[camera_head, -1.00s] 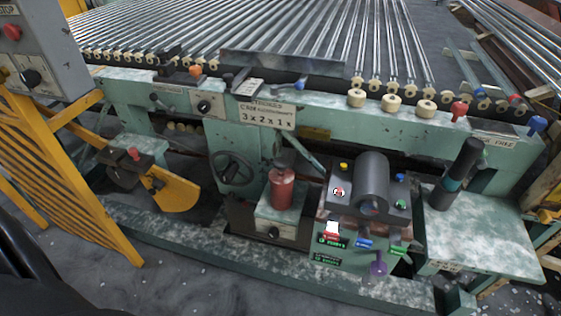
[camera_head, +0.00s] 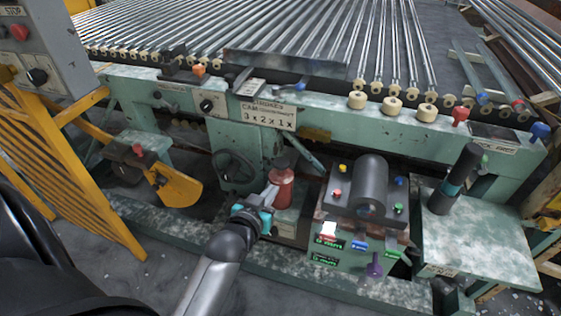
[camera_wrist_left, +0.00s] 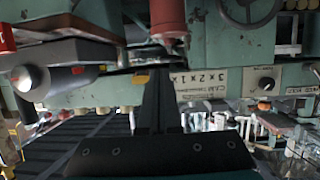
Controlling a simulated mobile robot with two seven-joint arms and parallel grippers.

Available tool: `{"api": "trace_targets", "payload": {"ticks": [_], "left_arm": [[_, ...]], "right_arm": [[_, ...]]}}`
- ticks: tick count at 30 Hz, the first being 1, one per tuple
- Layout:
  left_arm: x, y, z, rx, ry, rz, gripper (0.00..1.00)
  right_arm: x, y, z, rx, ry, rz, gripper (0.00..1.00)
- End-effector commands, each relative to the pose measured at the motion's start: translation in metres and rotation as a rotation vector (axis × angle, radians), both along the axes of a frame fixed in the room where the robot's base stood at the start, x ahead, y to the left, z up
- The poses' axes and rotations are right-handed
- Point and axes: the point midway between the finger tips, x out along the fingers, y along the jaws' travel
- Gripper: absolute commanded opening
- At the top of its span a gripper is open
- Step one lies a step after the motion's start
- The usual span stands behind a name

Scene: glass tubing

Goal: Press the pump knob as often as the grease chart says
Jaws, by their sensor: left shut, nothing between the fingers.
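The pump is a red cylinder (camera_head: 283,188) with a dark knob (camera_head: 284,163) on top, standing on a green block low at the machine's front. A white plate (camera_head: 268,115) on the beam above it reads "3x 2x 1x" under smaller text that includes "STROKES". My left gripper (camera_head: 270,190) is shut and empty. Its tips are in front of and just left of the red cylinder, below the knob; I cannot tell if they touch. In the left wrist view the shut dark fingers (camera_wrist_left: 158,95) point toward the red cylinder (camera_wrist_left: 168,18). My right gripper is not in view.
A dark motor-like unit (camera_head: 370,185) with coloured buttons stands right of the pump. A handwheel (camera_head: 235,170) is behind and left. A yellow guard (camera_head: 75,165) stands at the left. Glass tubes (camera_head: 300,40) lie on rollers above the beam.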

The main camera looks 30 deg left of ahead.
Motion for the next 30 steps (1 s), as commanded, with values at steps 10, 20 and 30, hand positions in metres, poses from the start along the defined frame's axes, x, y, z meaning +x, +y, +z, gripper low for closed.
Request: {"api": "trace_targets", "payload": {"ticks": [10,20,30], "left_arm": [[-0.001,0.017,0.062,0.028,-0.111,0.042,0.00],[-0.001,0.017,0.062,0.027,-0.112,0.041,0.00],[0.030,0.025,0.054,0.028,-0.115,0.041,0.00]], "right_arm": [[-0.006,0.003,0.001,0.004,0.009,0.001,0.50],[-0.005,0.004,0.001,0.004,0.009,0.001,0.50],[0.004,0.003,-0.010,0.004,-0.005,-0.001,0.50]]}}
